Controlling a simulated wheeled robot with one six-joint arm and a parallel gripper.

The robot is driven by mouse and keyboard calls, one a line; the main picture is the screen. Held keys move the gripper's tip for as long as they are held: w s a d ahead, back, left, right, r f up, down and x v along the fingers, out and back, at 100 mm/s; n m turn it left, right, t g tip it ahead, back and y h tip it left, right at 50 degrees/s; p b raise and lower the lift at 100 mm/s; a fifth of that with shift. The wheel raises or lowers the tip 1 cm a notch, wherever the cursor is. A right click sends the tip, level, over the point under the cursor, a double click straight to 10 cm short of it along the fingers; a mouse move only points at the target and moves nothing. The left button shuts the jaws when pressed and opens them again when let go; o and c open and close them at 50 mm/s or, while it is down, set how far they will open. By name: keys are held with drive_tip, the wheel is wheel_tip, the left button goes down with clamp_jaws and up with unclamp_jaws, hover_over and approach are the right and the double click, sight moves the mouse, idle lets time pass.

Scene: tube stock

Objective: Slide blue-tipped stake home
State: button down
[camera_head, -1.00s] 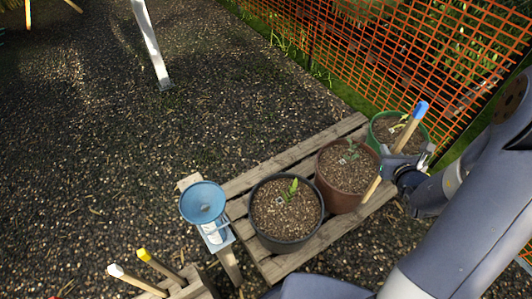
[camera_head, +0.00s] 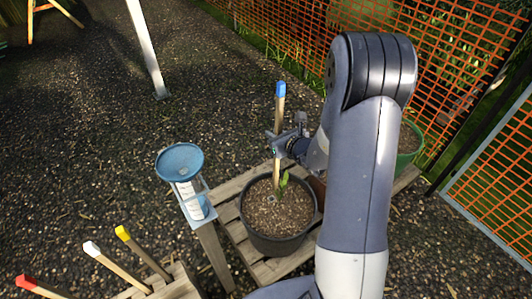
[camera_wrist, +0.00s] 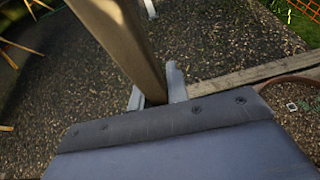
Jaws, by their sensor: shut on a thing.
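The blue-tipped stake (camera_head: 279,115) is a pale wooden stick with a blue top. My gripper (camera_head: 278,143) is shut on it around mid-length and holds it nearly upright. The stake's lower end shows over the back part of the soil in the black pot (camera_head: 277,243); I cannot tell whether it enters the soil or hangs just above. In the wrist view the stake (camera_wrist: 122,45) runs down between the two grey fingers (camera_wrist: 156,92), and its lower end is hidden.
A small green seedling (camera_head: 283,180) grows in the black pot, close to the stake. A blue-funnelled rain gauge (camera_head: 181,163) stands on a post to the left. Red, white and yellow-tipped stakes (camera_head: 107,258) stand front left. Orange mesh fence (camera_head: 280,40) runs behind.

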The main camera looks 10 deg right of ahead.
drive_tip(key=w+f+b, duration=0.2)
drive_tip(key=f+b, duration=0.3)
drive_tip(key=f, duration=0.1)
drive_tip(key=w+f+b, duration=0.2)
drive_tip(key=f+b, duration=0.3)
drive_tip(key=f, duration=0.2)
drive_tip(key=shift+w+a+f+n+y, duration=0.2)
drive_tip(key=shift+w+f+n+y, duration=0.1)
drive_tip(key=shift+y, duration=0.1)
drive_tip(key=shift+r+b, duration=0.1)
drive_tip(key=shift+b, duration=0.2)
idle(0.4)
drive_tip(key=shift+f+b, duration=0.95)
drive_tip(key=shift+b, duration=0.15)
drive_tip(key=shift+f+b, duration=1.45)
drive_tip(key=shift+b, duration=0.4)
drive_tip(key=shift+f, duration=0.1)
